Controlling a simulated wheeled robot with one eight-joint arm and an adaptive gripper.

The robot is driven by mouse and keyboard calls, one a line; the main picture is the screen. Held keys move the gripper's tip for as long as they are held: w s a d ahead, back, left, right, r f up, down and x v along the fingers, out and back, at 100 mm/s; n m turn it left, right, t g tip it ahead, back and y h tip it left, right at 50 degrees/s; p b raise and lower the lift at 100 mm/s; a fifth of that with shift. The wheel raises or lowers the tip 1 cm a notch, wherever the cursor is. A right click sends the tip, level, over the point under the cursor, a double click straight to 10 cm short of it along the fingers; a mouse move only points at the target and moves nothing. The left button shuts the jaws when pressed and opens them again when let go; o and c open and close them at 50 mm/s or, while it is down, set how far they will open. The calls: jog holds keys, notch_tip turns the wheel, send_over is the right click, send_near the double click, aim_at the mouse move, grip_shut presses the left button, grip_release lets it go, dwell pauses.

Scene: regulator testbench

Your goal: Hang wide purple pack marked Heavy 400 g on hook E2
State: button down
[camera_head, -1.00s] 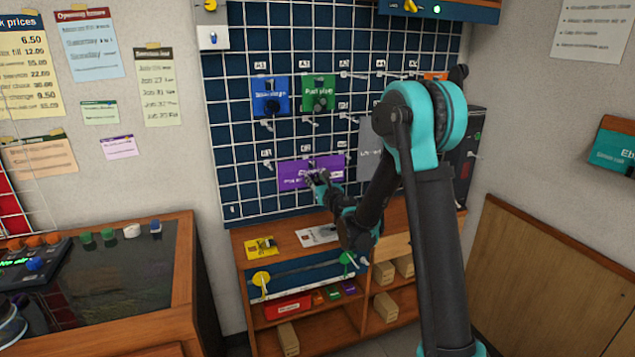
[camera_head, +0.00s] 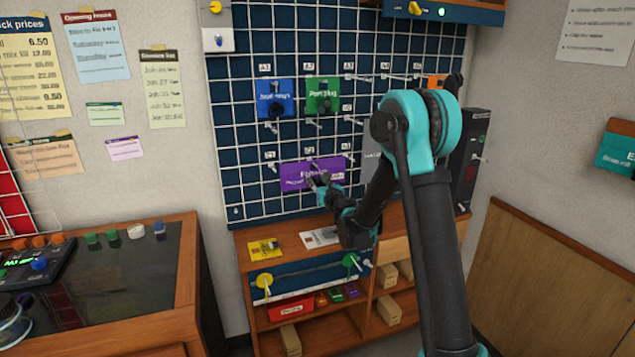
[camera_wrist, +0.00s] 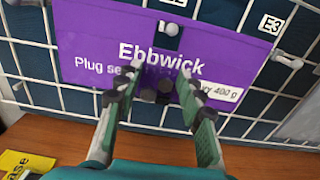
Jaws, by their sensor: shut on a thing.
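The wide purple pack (camera_head: 293,173) is in front of the blue grid board, below the row of hung packs. In the wrist view the pack (camera_wrist: 90,40) reads "Ebbwick", with a partly hidden "…vy 400 g" label. My gripper (camera_head: 322,181) is at its front. In the wrist view both fingers (camera_wrist: 162,97) close around dark parts on the pack's lower middle. A pale hook tip (camera_wrist: 168,28) shows at the pack's top centre, under a cut-off label ending in 2. I cannot tell whether the hook passes through the pack.
A blue pack (camera_head: 287,92) and a green pack (camera_head: 329,90) hang above. A grey pack (camera_head: 371,168) is to the right, partly behind my arm. An E3 label (camera_wrist: 271,23) and a bare hook (camera_wrist: 287,58) are right of the purple pack. A wooden shelf (camera_head: 345,232) stands below.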

jog(key=c, duration=0.9)
grip_release()
jog(key=v, duration=1.1)
jog(key=s+d+r+m+t+h, duration=0.1)
jog(key=s+d+m+h, duration=0.15)
jog(key=d+m, duration=0.4)
jog(key=s+d+r+m+h, duration=0.1)
jog(key=d+r+m+h, duration=0.1)
jog(key=d+m+h, duration=0.35)
jog(key=s+d+f+m+g+h, duration=0.4)
jog(key=s+d+m, duration=0.3)
jog(key=d+m, duration=0.55)
jog(key=s+f+m+g+y, duration=0.1)
jog(key=s+f+m+g, duration=0.2)
jog(key=s, duration=0.5)
jog(key=s+a+f+m+g+y, duration=0.1)
jog(key=s+f+m+g+y, duration=0.1)
jog(key=s+f+m, duration=0.4)
jog(key=s+f+m+g+y, duration=0.1)
jog(key=s+f+m+g, duration=0.3)
jog(key=s+m, duration=0.3)
jog(key=shift+s+a+f+y, duration=0.1)
jog(key=shift+s+f, duration=0.05)
jog(key=shift+s, duration=0.55)
jog(key=shift+s+a+f+y, duration=0.1)
jog(key=shift+s, duration=0.6)
jog(key=shift+s+a+f+y, duration=0.1)
jog(key=shift+s+f, duration=0.05)
jog(key=shift+s, duration=0.55)
